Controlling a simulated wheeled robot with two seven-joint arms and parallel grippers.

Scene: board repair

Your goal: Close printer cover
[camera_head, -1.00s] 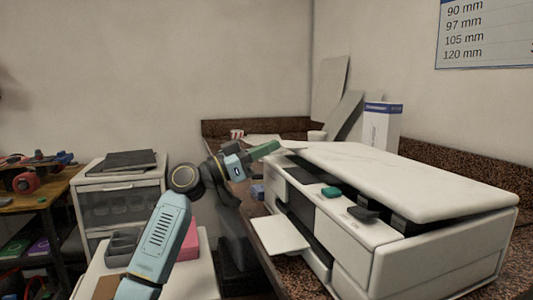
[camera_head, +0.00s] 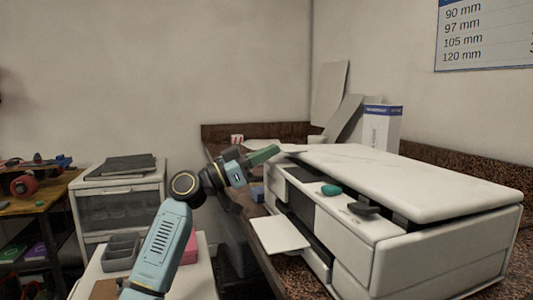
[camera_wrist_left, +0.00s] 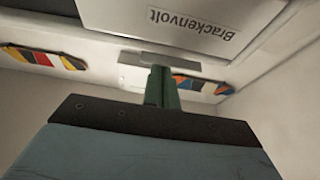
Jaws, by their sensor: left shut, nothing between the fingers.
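The white printer (camera_head: 355,262) stands on the speckled counter at the right of the head view. Its white cover (camera_head: 420,180) lies low and almost flat over the body, with a dark gap still showing along its near edge. My left gripper (camera_head: 264,155) has its green fingers together, at the cover's far left corner. I cannot tell whether they touch the cover. In the left wrist view the green fingers (camera_wrist_left: 161,86) are close together with nothing between them. My right gripper is not in view.
A white tray (camera_head: 279,235) sticks out of the printer's front. A teal object (camera_head: 331,190) sits on its panel. A blue-and-white box (camera_head: 381,128) stands behind. A drawer unit (camera_head: 120,200) is at the left. A panel reading "Brackenvolt" (camera_wrist_left: 185,22) shows in the left wrist view.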

